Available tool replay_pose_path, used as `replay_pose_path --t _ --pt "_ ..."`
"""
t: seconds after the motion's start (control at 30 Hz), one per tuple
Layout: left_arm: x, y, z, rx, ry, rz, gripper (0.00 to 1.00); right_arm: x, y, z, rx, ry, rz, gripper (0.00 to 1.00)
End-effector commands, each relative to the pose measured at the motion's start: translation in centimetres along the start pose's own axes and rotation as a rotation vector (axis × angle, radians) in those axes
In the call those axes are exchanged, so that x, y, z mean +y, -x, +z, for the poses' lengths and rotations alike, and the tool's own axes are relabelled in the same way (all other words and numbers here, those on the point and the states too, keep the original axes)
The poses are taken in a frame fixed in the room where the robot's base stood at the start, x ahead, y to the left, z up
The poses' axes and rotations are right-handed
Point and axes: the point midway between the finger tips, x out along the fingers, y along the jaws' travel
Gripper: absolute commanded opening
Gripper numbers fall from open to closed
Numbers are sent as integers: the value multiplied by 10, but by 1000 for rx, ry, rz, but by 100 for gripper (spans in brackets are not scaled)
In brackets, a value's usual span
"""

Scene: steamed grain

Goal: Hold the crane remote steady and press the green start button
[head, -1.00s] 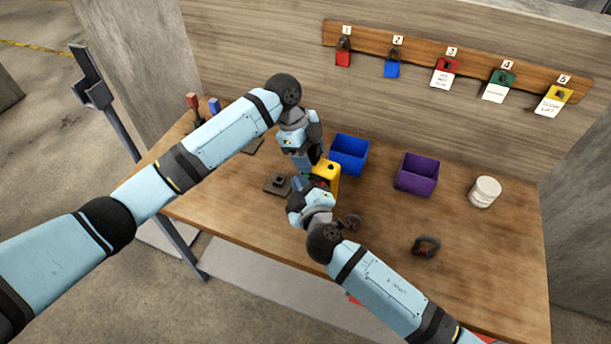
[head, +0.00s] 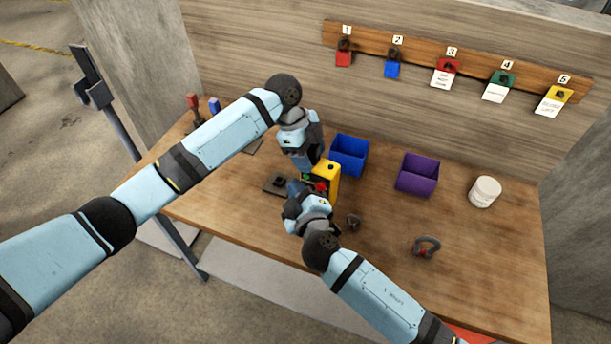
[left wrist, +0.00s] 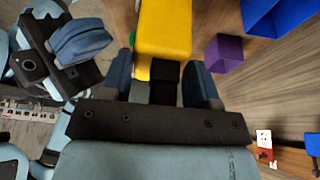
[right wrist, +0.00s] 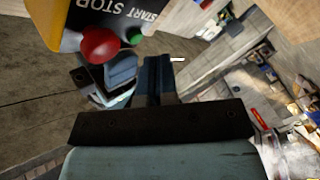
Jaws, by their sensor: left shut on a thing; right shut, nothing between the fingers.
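The yellow crane remote (head: 331,176) is held above the table by my left gripper (head: 309,169), which is shut on its end. It also shows between those fingers in the left wrist view (left wrist: 163,30). Its black front panel carries a red stop button (right wrist: 100,45) and the green start button (right wrist: 135,36), labelled STOP and START. My right gripper (right wrist: 158,62) is shut and empty, with its fingertips close to the green button. A small gap shows between them in the right wrist view; the depth is hard to tell.
A blue bin (head: 349,155), a purple bin (head: 417,175) and a white tub (head: 485,192) stand on the wooden table (head: 380,270). Two shackle-like pieces (head: 427,248) lie in front. Padlocks and tags hang on a wall rail (head: 420,58). The right front table is mostly clear.

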Motion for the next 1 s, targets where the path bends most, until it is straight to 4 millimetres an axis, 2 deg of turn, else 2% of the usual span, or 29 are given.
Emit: replay_pose_path --t 0.5,1.0 --pt "0 0 0 0 0 0 12 -24 32 -24 1 -2 -1 0" --pt "0 0 0 0 0 0 12 -25 34 -25 0 -1 0 0"
